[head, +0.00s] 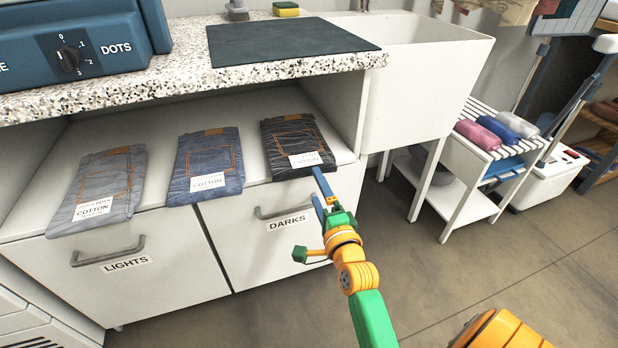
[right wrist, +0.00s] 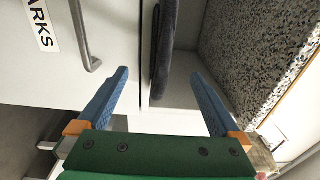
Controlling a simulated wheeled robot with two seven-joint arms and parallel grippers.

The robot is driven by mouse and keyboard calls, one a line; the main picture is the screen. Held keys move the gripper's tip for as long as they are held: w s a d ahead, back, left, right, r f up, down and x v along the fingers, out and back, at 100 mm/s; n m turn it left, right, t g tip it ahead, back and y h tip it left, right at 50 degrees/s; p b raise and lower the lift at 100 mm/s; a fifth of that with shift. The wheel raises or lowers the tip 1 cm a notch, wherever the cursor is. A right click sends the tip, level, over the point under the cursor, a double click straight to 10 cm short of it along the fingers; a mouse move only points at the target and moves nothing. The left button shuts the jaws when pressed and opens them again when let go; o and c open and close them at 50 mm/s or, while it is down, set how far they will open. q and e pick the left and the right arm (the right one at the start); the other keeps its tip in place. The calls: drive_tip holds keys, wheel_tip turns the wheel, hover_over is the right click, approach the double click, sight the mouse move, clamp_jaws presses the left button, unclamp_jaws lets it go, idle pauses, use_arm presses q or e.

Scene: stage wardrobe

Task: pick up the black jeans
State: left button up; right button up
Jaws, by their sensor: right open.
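The black jeans (head: 287,138) lie folded with a white tag on the white shelf, the rightmost of three folded pairs. My right gripper (head: 318,186) is in front of their tagged front edge, near the DARKS drawer. In the right wrist view, my right gripper (right wrist: 161,88) is open and empty. The black jeans (right wrist: 166,45) show there edge-on as a dark strip ahead, between the lines of the two blue fingers. The jeans appear apart from the fingers. My left gripper is not in view.
Grey jeans (head: 97,187) and blue jeans (head: 209,164) lie to the left on the shelf (head: 258,160). A speckled countertop (head: 190,72) overhangs the shelf. The DARKS drawer handle (head: 283,211) juts out below.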

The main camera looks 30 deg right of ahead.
sight(310, 169)
drive_tip(key=b+x, duration=0.1)
drive_tip(key=x, duration=0.6)
drive_tip(key=shift+w, duration=0.25)
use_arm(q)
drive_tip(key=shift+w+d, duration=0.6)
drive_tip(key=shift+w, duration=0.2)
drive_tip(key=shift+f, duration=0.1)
use_arm(e)
clamp_jaws()
drive_tip(key=shift+f, duration=0.1)
drive_tip(key=shift+r, duration=0.2)
idle(0.4)
drive_tip(key=shift+r+p, duration=0.65)
drive_tip(key=shift+p, duration=0.1)
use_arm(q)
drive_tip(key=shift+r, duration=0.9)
use_arm(e)
drive_tip(key=shift+f, duration=0.1)
